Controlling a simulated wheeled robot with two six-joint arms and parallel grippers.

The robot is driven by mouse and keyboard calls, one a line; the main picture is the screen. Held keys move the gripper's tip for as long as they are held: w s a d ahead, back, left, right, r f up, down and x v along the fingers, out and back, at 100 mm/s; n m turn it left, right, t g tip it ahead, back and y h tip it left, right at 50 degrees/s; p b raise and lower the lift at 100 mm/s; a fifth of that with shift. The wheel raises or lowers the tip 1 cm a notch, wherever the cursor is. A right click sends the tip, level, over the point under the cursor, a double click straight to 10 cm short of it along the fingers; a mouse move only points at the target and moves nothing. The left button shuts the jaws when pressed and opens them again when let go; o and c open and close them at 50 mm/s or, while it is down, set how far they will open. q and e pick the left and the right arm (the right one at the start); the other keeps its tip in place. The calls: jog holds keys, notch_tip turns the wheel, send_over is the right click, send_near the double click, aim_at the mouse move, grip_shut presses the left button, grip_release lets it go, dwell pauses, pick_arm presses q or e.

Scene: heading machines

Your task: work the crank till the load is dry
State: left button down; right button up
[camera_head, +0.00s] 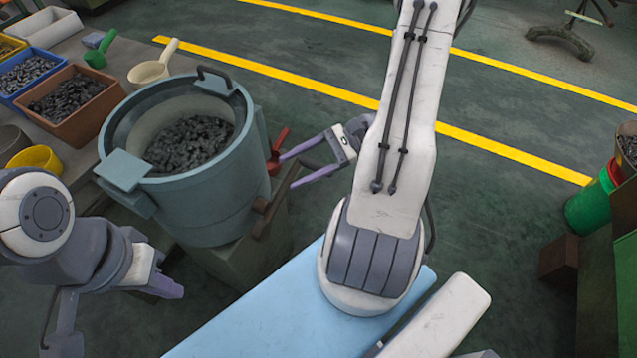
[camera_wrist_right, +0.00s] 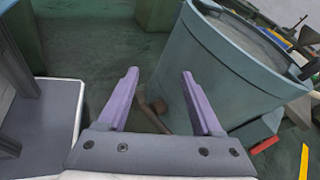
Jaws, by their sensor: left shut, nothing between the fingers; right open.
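A teal drum (camera_head: 222,214) stands left of centre in the head view, holding a load of dark metal pieces (camera_head: 188,143). A brown crank (camera_head: 262,218) with a knob sits low on its right side. In the right wrist view the crank (camera_wrist_right: 155,115) shows beyond and between the fingers. A red lever (camera_head: 278,150) is also on that side. My right gripper (camera_head: 288,171) is open and empty beside the drum, its upper fingertip close to the red lever in the picture. My left gripper (camera_head: 172,290) is shut and empty, in front of the drum at lower left.
An orange bin (camera_head: 92,123) of dark pieces, a blue bin (camera_head: 14,94), a cream scoop (camera_head: 150,70) and a green scoop (camera_head: 98,56) are on the bench at left.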

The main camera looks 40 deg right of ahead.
aim_at(319, 167)
jog(key=d+f+m+t+b, duration=0.1)
jog(key=d+f+m+t, duration=0.1)
jog(key=f, duration=0.1)
jog(key=s+d+f+m+t+h+b, duration=0.1)
jog(key=d+f+m+t, duration=0.1)
jog(key=d+f, duration=0.1)
jog(key=d+f+m+t+h+b, duration=0.1)
jog(key=d+f+m+t+b, duration=0.1)
jog(key=d+f+t, duration=0.1)
jog(key=shift+s+d+f+m, duration=0.1)
jog(key=shift+s+d+m, duration=0.05)
jog(key=shift+m, duration=0.15)
jog(key=s+d+f+m+t+h+b, duration=0.2)
jog(key=s+d+f+m+t+h, duration=0.1)
jog(key=d+f+m+t+h, duration=0.25)
pick_arm(q)
notch_tip(319, 167, down, 9)
jog(key=shift+r, duration=0.2)
pick_arm(e)
jog(key=shift+n+g+y, duration=0.25)
jog(key=shift+g+y, duration=0.1)
jog(key=shift+g, duration=0.1)
jog(key=x, duration=1)
jog(key=shift+w+d+r, duration=0.25)
jog(key=shift+r, duration=0.15)
grip_shut()
